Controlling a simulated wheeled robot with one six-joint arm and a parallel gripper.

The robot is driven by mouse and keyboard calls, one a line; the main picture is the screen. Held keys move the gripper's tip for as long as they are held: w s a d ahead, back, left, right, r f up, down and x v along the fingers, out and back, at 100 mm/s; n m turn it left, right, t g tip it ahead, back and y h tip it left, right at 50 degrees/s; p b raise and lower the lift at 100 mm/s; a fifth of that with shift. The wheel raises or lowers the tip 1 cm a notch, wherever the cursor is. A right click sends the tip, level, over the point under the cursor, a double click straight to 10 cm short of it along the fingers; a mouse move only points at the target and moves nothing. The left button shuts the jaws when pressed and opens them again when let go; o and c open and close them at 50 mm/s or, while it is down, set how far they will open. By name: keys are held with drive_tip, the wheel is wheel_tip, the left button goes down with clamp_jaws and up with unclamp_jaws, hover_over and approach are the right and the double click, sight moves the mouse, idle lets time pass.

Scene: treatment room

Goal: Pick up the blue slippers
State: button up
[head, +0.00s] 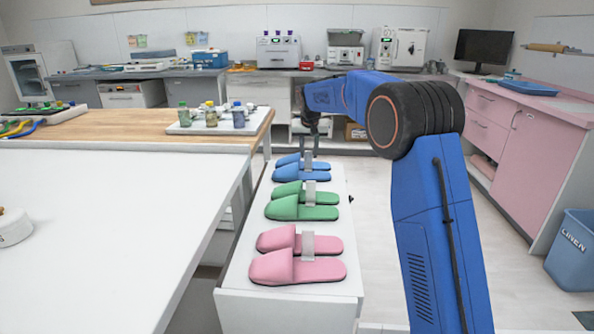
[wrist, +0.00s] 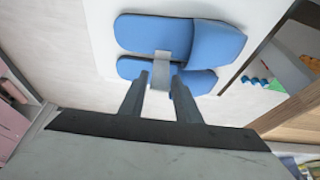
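The pair of blue slippers (head: 290,170) lies at the far end of a low white bench, joined by an upright grey tab (head: 308,161). In the wrist view, the blue slippers (wrist: 150,35) fill the top, with the grey tab (wrist: 161,72) across their middle. My gripper (head: 315,146) points down over the pair. In the wrist view, my gripper (wrist: 160,82) is open, with one finger on each side of the tab. A gap shows beside the tab, and I cannot tell whether either finger touches it.
Green slippers (head: 302,205) and pink slippers (head: 297,261) lie nearer on the same white bench (head: 285,306), each with a grey tab. A white table (head: 90,220) stands close on the left. A tray with bottles (head: 211,120) is beyond.

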sight(308, 157)
drive_tip(key=shift+x, duration=2.75)
drive_tip(key=shift+w, duration=0.1)
drive_tip(key=shift+c, duration=0.6)
drive_tip(key=shift+r, duration=0.1)
clamp_jaws()
drive_tip(key=shift+r, duration=0.1)
